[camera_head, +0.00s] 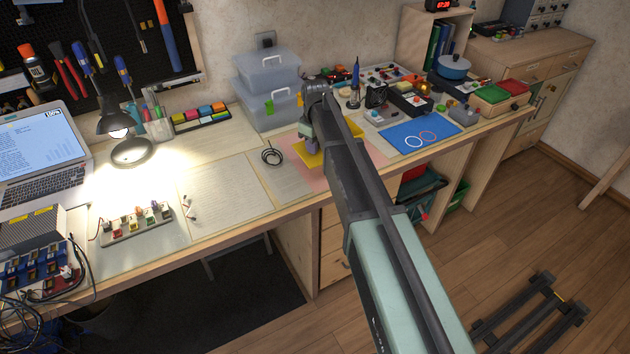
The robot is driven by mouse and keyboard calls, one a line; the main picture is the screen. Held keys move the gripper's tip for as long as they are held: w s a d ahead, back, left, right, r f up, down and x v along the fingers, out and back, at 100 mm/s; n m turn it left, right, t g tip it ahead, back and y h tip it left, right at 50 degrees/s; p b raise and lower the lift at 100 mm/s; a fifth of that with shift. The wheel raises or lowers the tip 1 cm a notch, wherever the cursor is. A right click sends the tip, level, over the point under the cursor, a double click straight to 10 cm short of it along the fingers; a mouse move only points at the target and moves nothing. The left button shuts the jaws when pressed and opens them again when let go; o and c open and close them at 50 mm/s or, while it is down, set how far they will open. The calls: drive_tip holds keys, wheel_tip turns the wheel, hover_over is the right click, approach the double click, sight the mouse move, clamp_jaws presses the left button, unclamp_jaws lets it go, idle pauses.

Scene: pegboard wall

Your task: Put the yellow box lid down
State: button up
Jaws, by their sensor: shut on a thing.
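The yellow box lid (307,159) shows as a flat yellow shape over the pink mat (364,155), in the middle of the bench. My gripper (312,147) points down at it and is shut on it. My own arm crosses in front and hides the lid's right part. I cannot tell whether the lid touches the mat or hangs just above it.
Clear storage boxes (268,88) are stacked behind the gripper. A black cable coil (271,155) lies to the left. A blue mat (418,137) with two rings lies to the right, with electronics behind it.

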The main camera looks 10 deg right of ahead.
wheel_tip(320, 180, down, 8)
drive_tip(key=b, duration=0.5)
drive_tip(key=shift+r, duration=0.5)
drive_tip(key=shift+f, duration=0.2)
drive_tip(key=o, duration=0.9)
drive_tip(key=shift+o, duration=0.2)
drive_tip(key=shift+r, duration=0.15)
wheel_tip(320, 180, up, 12)
drive_tip(key=p, duration=1.2)
drive_tip(key=shift+r+p, duration=0.2)
drive_tip(key=shift+p, duration=0.1)
drive_tip(key=s+r+m+p, duration=0.1)
drive_tip(key=s+m, duration=0.6)
drive_tip(key=s, duration=2.2)
drive_tip(key=shift+s+m, duration=0.2)
drive_tip(key=shift+m, duration=0.2)
